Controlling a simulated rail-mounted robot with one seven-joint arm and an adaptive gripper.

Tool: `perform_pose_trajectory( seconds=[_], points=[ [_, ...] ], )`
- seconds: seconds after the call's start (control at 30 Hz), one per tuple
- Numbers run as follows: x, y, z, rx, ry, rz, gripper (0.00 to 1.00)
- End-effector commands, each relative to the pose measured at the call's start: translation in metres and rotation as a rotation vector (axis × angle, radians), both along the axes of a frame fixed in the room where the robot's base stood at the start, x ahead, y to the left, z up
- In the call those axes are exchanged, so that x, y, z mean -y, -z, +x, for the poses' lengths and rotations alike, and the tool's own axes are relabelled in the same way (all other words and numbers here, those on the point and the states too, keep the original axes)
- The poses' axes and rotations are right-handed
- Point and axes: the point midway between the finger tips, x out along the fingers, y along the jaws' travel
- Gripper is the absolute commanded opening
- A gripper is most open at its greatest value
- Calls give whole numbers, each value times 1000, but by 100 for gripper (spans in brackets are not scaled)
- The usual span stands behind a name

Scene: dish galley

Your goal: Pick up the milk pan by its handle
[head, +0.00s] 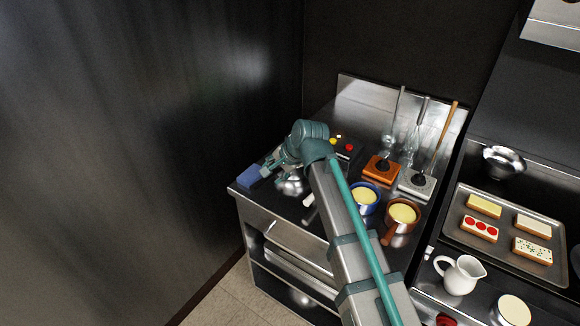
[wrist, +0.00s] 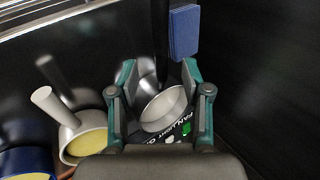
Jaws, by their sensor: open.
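A small empty steel pan, apparently the milk pan (wrist: 163,107), shows between and below my fingers in the wrist view. Its dark handle (wrist: 161,45) seems to run up the picture from the rim, between the fingertips. In the head view the steel pan (head: 292,186) sits near the counter's left end, partly hidden under my gripper (head: 277,165). In the wrist view my gripper (wrist: 159,72) is open, one finger each side of the handle, with nothing visibly held. I cannot tell how far the fingers are above the handle.
A blue sponge-like block (wrist: 184,32) is right of the handle. A pan with a pale handle (wrist: 50,103) and yellow contents stands left, beside a blue pan (head: 365,198). A brown pan (head: 402,213) is further right. A labelled panel (wrist: 182,137) lies near my gripper. A dark wall (head: 130,140) bounds the left.

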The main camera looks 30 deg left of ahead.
Motion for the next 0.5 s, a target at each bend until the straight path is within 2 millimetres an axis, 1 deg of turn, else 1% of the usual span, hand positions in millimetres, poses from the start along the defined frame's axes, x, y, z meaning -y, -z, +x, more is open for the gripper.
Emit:
perform_pose_trajectory(
  seconds=[0.1,0.27,0.5],
  points=[
    [-6,8,1,0,0,-1,48],
    [-11,14,2,-1,-1,-1,48],
    [-27,35,6,-2,-1,-2,48]
  ],
)
